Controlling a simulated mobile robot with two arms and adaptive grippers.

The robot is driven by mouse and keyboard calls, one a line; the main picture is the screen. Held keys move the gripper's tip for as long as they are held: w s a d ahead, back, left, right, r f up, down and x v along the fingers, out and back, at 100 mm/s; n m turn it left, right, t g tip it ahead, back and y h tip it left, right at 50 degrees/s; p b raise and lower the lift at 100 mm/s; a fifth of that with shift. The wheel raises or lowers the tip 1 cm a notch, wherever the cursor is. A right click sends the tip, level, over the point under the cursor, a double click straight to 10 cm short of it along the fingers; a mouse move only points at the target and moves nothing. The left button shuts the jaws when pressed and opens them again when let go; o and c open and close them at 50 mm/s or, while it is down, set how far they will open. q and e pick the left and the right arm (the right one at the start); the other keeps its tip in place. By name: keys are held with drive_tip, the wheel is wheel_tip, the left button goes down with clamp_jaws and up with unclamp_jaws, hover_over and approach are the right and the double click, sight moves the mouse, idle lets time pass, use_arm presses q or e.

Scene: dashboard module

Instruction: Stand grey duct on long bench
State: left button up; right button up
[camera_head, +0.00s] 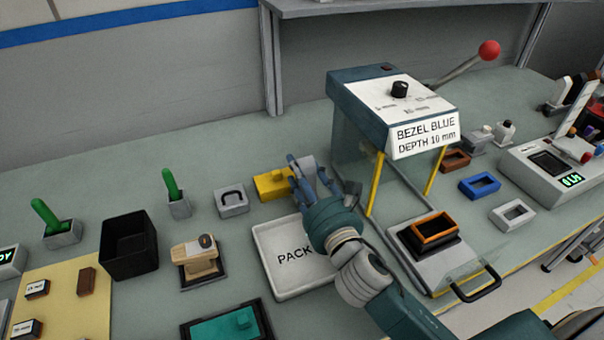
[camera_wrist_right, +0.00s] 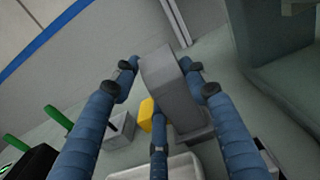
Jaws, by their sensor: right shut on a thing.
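My right gripper (camera_head: 304,180) reaches over the bench from the lower right, behind the PACK tray. It is shut on the grey duct (camera_head: 309,166), which is partly hidden by the fingers. In the right wrist view the grey duct (camera_wrist_right: 163,80) sits between the blue fingers of the gripper (camera_wrist_right: 165,85). Its long side runs away from the palm, and a wider grey part shows near the lower finger. I cannot tell whether it touches the long bench (camera_head: 230,125). My left gripper is not in view.
A yellow block (camera_head: 270,186) stands just left of the duct. The white PACK tray (camera_head: 270,262) lies in front. A clear-sided press (camera_head: 385,100) labelled BEZEL BLUE stands close on the right. The bench behind is clear.

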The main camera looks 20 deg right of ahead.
drive_tip(key=shift+f, duration=0.1)
drive_tip(key=o, duration=1.2)
